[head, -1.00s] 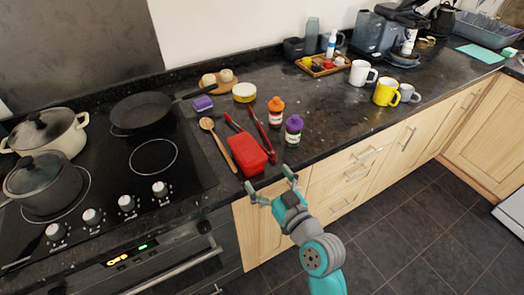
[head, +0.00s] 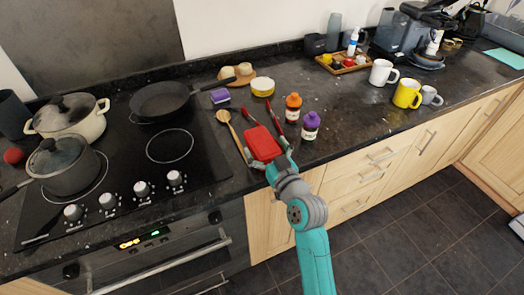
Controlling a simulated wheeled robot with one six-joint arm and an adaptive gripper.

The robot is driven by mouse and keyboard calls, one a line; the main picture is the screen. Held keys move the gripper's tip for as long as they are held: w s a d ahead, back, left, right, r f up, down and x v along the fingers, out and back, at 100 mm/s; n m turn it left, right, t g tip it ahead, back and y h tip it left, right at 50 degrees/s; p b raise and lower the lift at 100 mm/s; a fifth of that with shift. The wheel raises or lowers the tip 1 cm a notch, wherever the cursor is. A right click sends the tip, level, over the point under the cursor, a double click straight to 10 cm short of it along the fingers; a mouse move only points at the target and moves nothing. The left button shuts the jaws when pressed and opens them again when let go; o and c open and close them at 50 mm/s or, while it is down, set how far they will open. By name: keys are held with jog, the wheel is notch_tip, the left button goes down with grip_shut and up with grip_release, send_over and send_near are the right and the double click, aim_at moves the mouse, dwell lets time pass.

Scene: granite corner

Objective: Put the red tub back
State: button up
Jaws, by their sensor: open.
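The red tub (head: 262,142) stands on the dark granite counter near its front edge, right of the hob. My gripper (head: 279,161) is at the tub's front side. Its jaws are open and close to the tub; I cannot tell whether they touch it. Part of the gripper is hidden behind my own wrist. Red-handled tongs (head: 277,131) lie just behind the tub, one arm on each side of it.
A wooden spoon (head: 232,131) lies left of the tub. An orange-lidded jar (head: 293,107) and a purple-lidded jar (head: 310,126) stand to its right.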

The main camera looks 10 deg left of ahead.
jog(key=c, duration=1.4)
